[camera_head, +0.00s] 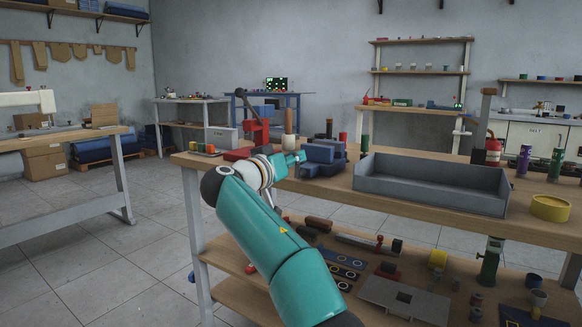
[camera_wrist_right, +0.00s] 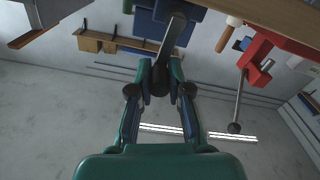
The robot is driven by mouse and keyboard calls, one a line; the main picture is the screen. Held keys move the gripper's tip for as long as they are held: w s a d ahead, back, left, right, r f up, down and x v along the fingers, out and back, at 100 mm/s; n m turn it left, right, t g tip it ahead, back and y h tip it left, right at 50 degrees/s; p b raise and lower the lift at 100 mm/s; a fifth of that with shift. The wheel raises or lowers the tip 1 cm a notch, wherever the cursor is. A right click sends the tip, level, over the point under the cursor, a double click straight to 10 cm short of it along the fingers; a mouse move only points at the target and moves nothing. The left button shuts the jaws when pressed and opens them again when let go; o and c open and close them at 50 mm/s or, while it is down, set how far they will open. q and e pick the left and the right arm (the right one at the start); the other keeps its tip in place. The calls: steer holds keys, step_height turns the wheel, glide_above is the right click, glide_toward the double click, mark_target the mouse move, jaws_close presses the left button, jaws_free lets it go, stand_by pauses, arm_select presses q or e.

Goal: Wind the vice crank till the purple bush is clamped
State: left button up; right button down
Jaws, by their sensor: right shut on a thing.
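The blue vice (camera_head: 323,156) stands on the wooden bench, just beyond my right gripper (camera_head: 296,158). In the right wrist view the vice's blue body (camera_wrist_right: 150,24) is at the top. Its grey crank (camera_wrist_right: 173,38) slants down from it to a dark handle end. My right gripper (camera_wrist_right: 160,88) is shut on that handle end, one finger on each side. In the head view my teal arm and wrist hide the crank. I cannot make out the purple bush in either view. My left gripper is not in view.
A red press (camera_head: 257,131) with a long lever stands left of the vice; it also shows in the wrist view (camera_wrist_right: 256,58). A grey tray (camera_head: 432,190) lies to the right. A yellow ring-shaped container (camera_head: 550,207) and several cans stand further right. Parts fill the lower shelf.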

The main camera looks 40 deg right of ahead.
steer(key=shift+s+f+m+b, duration=0.2)
steer(key=shift+f+m+b, duration=0.3)
steer(key=shift+f+m, duration=0.25)
steer(key=shift+r, duration=0.1)
steer(key=c, duration=1.1)
jaws_free()
steer(key=shift+r, duration=0.15)
steer(key=shift+d, duration=0.1)
steer(key=shift+s+r, duration=0.1)
steer(key=v, duration=1.2)
